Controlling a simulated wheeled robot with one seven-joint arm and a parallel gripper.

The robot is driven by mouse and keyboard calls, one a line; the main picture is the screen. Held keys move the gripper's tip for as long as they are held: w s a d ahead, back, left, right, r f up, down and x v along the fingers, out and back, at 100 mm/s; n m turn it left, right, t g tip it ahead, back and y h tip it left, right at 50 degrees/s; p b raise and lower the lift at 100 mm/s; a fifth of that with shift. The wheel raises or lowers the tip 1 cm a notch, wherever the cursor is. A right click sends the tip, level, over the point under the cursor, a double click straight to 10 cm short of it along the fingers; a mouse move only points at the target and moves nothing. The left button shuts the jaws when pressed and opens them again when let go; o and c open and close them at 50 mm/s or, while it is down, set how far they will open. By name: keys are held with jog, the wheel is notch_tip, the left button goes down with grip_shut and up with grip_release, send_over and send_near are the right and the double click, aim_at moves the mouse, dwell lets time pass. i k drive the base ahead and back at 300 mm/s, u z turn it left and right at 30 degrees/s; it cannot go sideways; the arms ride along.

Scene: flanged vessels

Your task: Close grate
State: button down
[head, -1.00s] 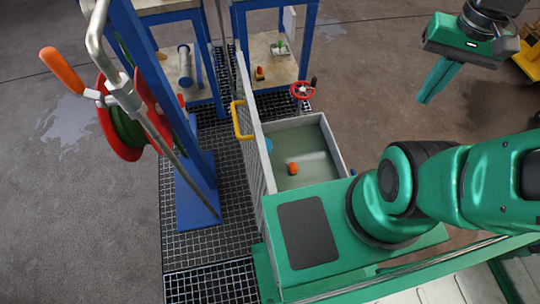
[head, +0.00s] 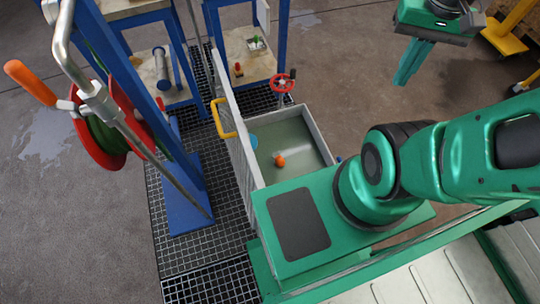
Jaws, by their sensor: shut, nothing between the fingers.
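A grate panel (head: 233,122) with a yellow handle (head: 222,118) stands upright along the left side of a grey open basin (head: 318,134). The basin holds greenish water with an orange ball (head: 279,160) and a blue object (head: 252,141), partly hidden by the panel. My gripper (head: 402,78) is at the upper right, pointing down, its green fingers together and empty. It is well to the right of the basin and apart from the grate and its handle.
A red valve wheel (head: 283,83) stands at the basin's far corner. A blue post with a red hose reel (head: 98,130) and an orange-handled lever (head: 30,83) is on the left. Blue-framed tables (head: 245,55) stand behind. Floor between gripper and basin is clear.

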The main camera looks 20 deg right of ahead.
aim_at(231, 126)
jog(key=k, duration=0.45)
jog(key=z, duration=1.05)
jog(key=k, duration=1.25)
jog(key=u, duration=1.1)
jog(key=i, duration=1)
jog(key=z, duration=0.05)
